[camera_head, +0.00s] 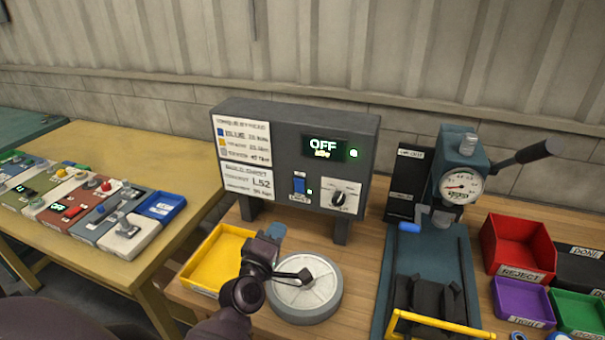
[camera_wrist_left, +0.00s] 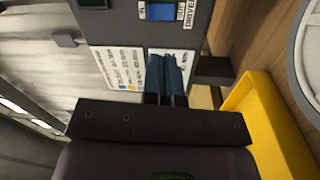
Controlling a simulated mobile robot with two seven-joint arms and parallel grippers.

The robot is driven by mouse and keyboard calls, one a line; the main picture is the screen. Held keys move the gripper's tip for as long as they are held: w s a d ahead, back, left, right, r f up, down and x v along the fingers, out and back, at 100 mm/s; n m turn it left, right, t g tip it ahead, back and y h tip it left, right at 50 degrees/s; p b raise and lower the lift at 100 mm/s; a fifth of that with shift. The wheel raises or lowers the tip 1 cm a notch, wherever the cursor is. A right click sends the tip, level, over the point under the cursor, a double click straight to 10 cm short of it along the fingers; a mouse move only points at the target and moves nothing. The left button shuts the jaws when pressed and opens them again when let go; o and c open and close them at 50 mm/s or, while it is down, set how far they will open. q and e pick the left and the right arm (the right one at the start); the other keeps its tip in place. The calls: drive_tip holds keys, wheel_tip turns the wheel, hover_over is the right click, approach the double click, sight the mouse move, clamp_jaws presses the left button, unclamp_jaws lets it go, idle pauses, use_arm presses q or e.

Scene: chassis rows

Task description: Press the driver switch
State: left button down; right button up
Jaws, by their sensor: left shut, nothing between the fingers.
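The driver switch (camera_head: 299,184) is a blue rocker low on the front of a dark grey control box (camera_head: 235,187). A label sits below it and a small green light beside it. The box's display (camera_head: 323,146) reads OFF in green. My left gripper (camera_head: 275,231) is shut and empty, in front of the box, below and left of the switch in the head view. In the left wrist view the shut fingers (camera_wrist_left: 166,62) point toward the box, and the blue switch (camera_wrist_left: 160,11) shows at the top edge, apart from them. My right gripper is not in view.
A black knob (camera_head: 339,197) sits right of the switch. A yellow tray (camera_head: 207,262) and a round grey turntable (camera_head: 310,298) are near my left arm. A press with a gauge (camera_head: 461,186) and a red bin (camera_head: 518,241) stand to the right. A side table (camera_head: 95,150) holds several modules.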

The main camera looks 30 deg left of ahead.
use_arm(q)
drive_tip(key=n, duration=0.2)
approach(299, 183)
drive_tip(key=shift+n+y, duration=0.3)
drive_tip(key=p+x, duration=0.1)
drive_tip(key=x, duration=0.5)
drive_tip(key=shift+w+f+p, duration=0.15)
drive_tip(key=shift+w+p, duration=0.05)
drive_tip(key=shift+p, duration=0.1)
drive_tip(key=shift+w+a, duration=0.1)
drive_tip(key=shift+w, duration=0.5)
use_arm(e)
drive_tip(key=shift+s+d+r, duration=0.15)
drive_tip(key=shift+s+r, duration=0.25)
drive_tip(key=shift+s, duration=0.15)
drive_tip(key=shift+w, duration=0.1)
